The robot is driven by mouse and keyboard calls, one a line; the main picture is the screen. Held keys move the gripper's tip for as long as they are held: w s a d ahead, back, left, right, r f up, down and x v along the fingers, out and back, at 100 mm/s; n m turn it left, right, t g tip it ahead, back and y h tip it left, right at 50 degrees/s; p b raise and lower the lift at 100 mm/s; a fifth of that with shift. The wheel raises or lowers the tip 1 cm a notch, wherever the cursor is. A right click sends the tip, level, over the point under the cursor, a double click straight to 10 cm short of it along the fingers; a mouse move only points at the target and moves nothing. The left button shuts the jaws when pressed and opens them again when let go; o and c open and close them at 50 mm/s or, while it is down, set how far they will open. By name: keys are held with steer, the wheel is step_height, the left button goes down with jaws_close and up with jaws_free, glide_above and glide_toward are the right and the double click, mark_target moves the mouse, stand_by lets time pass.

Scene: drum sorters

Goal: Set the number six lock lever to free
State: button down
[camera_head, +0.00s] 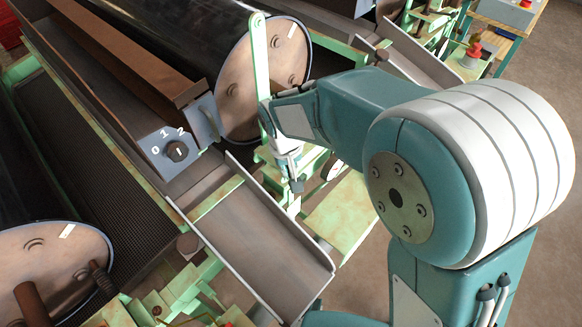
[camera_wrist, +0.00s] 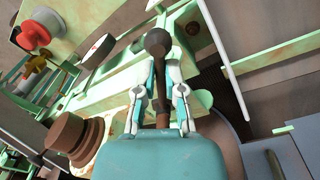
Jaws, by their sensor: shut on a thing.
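A dark brown lever with a round ball knob (camera_wrist: 158,42) stands up between the fingers of my gripper (camera_wrist: 161,92) in the wrist view. The two fingers are closed on the lever's shaft below the knob. In the head view my gripper (camera_head: 289,165) is at the end of the teal arm, beside the green machine frame near the drum's end. The lever's base is hidden behind my gripper.
A large drum (camera_head: 268,85) and a box with a 0-1-2 dial (camera_head: 177,151) stand left of my gripper. A metal chute (camera_head: 255,250) slopes below it. In the wrist view, a brown round knob (camera_wrist: 75,138) and a red knob (camera_wrist: 33,35) are at left.

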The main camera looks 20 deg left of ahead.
steer(key=shift+a+r, duration=0.1)
steer(key=shift+r, duration=0.05)
steer(key=c, duration=0.7)
jaws_free()
steer(key=r, duration=0.7)
steer(key=s+r, duration=0.1)
steer(key=r, duration=0.3)
steer(key=shift+s+a+r, duration=0.1)
steer(key=shift+a+r, duration=0.15)
steer(key=shift+r, duration=0.1)
